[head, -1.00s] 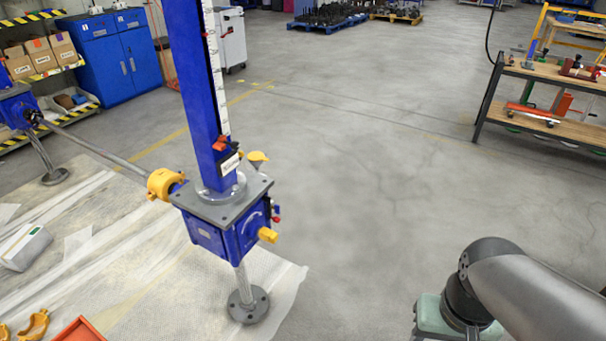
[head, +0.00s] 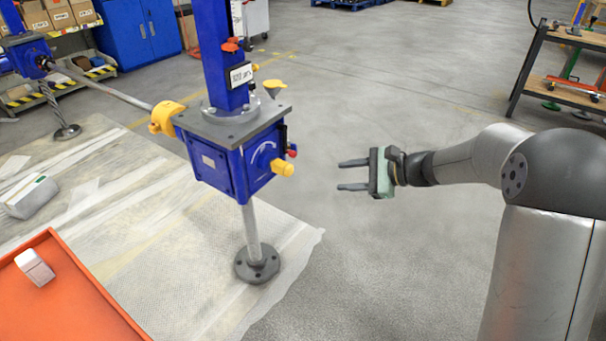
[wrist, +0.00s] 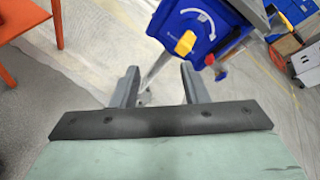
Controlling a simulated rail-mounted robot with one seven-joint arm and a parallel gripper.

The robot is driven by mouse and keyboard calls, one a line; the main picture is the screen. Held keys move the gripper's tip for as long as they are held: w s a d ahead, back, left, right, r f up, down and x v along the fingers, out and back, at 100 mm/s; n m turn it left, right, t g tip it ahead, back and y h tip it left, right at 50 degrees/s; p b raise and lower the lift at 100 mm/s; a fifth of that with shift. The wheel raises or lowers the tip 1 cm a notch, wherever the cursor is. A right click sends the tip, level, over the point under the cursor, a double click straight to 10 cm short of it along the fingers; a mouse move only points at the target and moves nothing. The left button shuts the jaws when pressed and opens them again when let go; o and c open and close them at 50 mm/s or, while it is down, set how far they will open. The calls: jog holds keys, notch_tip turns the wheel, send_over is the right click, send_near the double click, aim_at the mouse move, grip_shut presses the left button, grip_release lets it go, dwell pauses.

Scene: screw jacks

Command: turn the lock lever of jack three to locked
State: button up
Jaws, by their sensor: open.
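The jack's blue gear housing (head: 232,160) stands upright on a steel post, with a grey plate on top. On its right face sits a yellow lever (head: 283,168) beside a curved white mark; the lever also shows in the wrist view (wrist: 185,43). A small red knob (head: 292,150) is just behind it, also in the wrist view (wrist: 209,60). The tag on the column is not clearly legible. My gripper (head: 340,175) is open and empty, right of the lever and apart from it, fingers pointing left at it. In the wrist view the lever lies beyond the fingertips.
A yellow coupling (head: 166,117) joins a shaft to another jack at the left. An orange table (head: 60,290) is at the lower left. A workbench (head: 560,50) stands at the upper right. The floor between my gripper and the jack is clear.

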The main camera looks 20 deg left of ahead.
jog(key=w+a+f+m+t+y+b, duration=0.35)
jog(key=w+f+m+b, duration=0.25)
jog(key=w+f, duration=0.45)
jog(key=b, duration=0.3)
send_near(295, 155)
jog(key=shift+y, duration=0.25)
jog(key=x, duration=0.8)
jog(key=shift+f, duration=0.25)
jog(key=shift+x, duration=0.8)
jog(key=shift+w+r, duration=0.1)
jog(key=shift+w, duration=0.05)
grip_shut()
